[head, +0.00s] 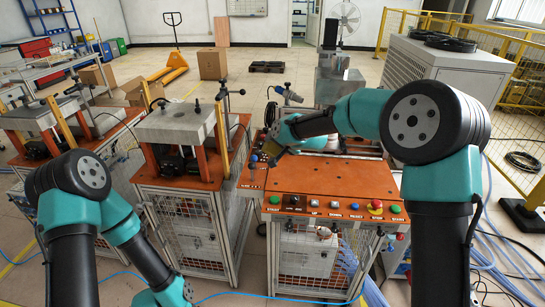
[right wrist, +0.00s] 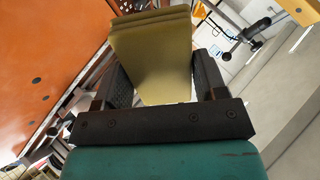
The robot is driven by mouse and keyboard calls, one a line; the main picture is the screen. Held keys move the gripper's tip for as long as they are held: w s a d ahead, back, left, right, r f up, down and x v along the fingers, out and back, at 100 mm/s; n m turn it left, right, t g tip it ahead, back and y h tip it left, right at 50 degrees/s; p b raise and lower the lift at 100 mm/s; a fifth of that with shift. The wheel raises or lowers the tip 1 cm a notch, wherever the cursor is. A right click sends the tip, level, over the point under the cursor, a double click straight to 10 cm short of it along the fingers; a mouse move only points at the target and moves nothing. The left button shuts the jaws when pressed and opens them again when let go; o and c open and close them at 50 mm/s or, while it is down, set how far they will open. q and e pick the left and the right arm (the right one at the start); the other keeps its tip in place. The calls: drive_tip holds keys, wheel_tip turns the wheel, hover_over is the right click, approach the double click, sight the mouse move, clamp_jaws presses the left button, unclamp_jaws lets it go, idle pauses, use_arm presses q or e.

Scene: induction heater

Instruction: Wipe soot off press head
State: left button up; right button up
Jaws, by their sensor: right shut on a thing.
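My right gripper (head: 278,152) reaches in over the left edge of the orange-topped middle machine (head: 325,182). It is shut on a folded olive-yellow cloth or pad (right wrist: 153,50), held between two dark fingers in the right wrist view (right wrist: 162,78). In the head view the pad is small and dark beside the gripper. A press with a thick grey top plate (head: 176,122) stands to the left of the gripper, apart from it. I cannot tell which part is the press head, nor see soot. My left arm bends down out of the bottom edge; its gripper is out of view.
A control panel with several buttons and a red emergency stop (head: 376,205) fronts the middle machine. A thin upright post (head: 226,115) stands between press and gripper. Another grey-topped press (head: 40,113) is at far left. A large grey cabinet (head: 440,75) stands behind my right arm.

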sight(320, 96)
drive_tip(key=shift+w+d+r+m+t, duration=0.3)
drive_tip(key=shift+w+d+r+t, duration=0.1)
drive_tip(key=shift+r+t, duration=0.2)
drive_tip(key=shift+w+d+r+m+t+h, duration=0.2)
drive_tip(key=shift+w+d+r+m+t, duration=0.05)
drive_tip(key=shift+d, duration=0.15)
drive_tip(key=shift+w+d+r+m+t+h, duration=0.2)
drive_tip(key=shift+d+r+m+t, duration=0.05)
drive_tip(key=shift+d, duration=0.15)
drive_tip(key=shift+w+d+r+m+t+h, duration=0.3)
drive_tip(key=shift+d+r+t, duration=0.2)
drive_tip(key=shift+d+r, duration=0.05)
drive_tip(key=w+d+r+m+t+h, duration=0.1)
drive_tip(key=d+r+m+t+h, duration=0.3)
drive_tip(key=d, duration=0.7)
wheel_tip(320, 96, up, 3)
drive_tip(key=m+h, duration=0.2)
drive_tip(key=h, duration=0.2)
drive_tip(key=shift+w+d+t, duration=0.25)
drive_tip(key=shift+w+t, duration=0.05)
drive_tip(key=shift+t, duration=0.1)
drive_tip(key=shift+w, duration=0.15)
drive_tip(key=shift+x, duration=2.85)
drive_tip(key=shift+x, duration=1)
drive_tip(key=shift+d, duration=0.15)
